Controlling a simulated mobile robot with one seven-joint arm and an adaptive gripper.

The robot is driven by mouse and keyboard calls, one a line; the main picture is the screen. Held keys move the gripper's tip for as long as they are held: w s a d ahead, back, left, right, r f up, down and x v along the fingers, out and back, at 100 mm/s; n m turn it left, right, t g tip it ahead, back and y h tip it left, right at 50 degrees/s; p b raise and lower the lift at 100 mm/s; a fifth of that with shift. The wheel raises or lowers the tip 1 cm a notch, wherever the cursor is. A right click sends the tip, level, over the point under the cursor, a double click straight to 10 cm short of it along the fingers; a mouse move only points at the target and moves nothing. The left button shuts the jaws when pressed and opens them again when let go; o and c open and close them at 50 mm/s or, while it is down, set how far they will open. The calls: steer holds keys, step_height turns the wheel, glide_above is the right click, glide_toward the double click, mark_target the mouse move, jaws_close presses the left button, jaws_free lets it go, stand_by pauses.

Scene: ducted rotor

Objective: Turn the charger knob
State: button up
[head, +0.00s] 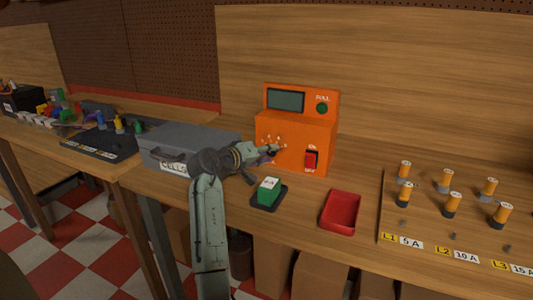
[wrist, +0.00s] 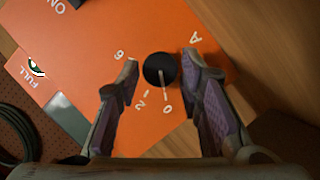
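The orange charger (head: 298,130) stands on the bench against the back board. Its round black knob (wrist: 160,68) shows in the wrist view, with a pale pointer line aimed down the picture toward the 0 mark. Printed marks, among them 0, 2, 6 and A, surround it. My gripper (wrist: 159,65) is open, with one finger on each side of the knob and a visible gap at both sides.
The charger has a red ON/OFF switch (head: 311,160), a display (head: 286,100) and a green FULL lamp (head: 322,108). A grey case (head: 180,143) is left of it. A green block (head: 269,190) on a dark pad and a red tray (head: 341,211) lie in front.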

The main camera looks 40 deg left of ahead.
jaws_close()
stand_by(0.4)
steer(key=m+y+b, duration=0.1)
steer(key=m+b, duration=0.1)
steer(key=shift+d+m+g, duration=0.15)
steer(key=shift+m+g, duration=0.15)
steer(key=shift+g, duration=0.1)
steer(key=m+y+b, duration=0.2)
steer(key=m, duration=0.1)
steer(key=shift+d+g, duration=0.2)
steer(key=shift+g, duration=0.2)
steer(key=shift+w+d+m+y+b, duration=0.1)
steer(key=shift+m+y+b, duration=0.9)
steer(key=shift+m+b, duration=0.15)
steer(key=shift+d+m+g+y+b, duration=0.1)
steer(key=shift+m+g+y+b, duration=0.2)
steer(key=shift+m+y+b, duration=0.6)
steer(key=shift+m, duration=0.35)
